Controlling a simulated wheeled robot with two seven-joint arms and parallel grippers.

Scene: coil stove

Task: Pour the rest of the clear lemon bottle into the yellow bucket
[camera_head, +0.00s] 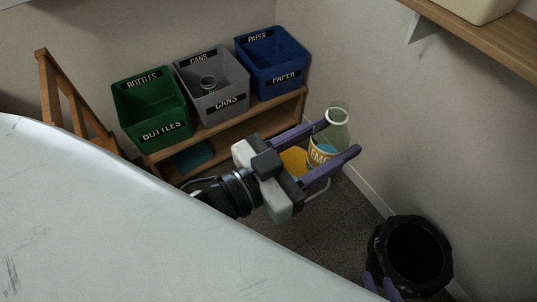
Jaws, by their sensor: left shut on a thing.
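My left gripper (338,136) is shut on the clear lemon bottle (320,155), with one purple finger on each side. The bottle has a yellowish label with partly hidden lettering and a bluish patch; its clear, rounded end points up and slightly right. I cannot tell how much liquid is inside. A yellow surface (293,161), likely the yellow bucket, shows below and behind the gripper, mostly hidden; a pale curved handle shows nearby. My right gripper (381,287) shows only two purple fingertips at the bottom edge, apart, with nothing seen between them.
A green bottles bin (152,128), grey cans bin (223,103) and blue paper bin (279,78) stand on a wooden shelf (222,136). A black-lined trash bin (374,255) stands at lower right. A large pale surface (120,225) fills the lower left. A wall shelf (480,40) is at upper right.

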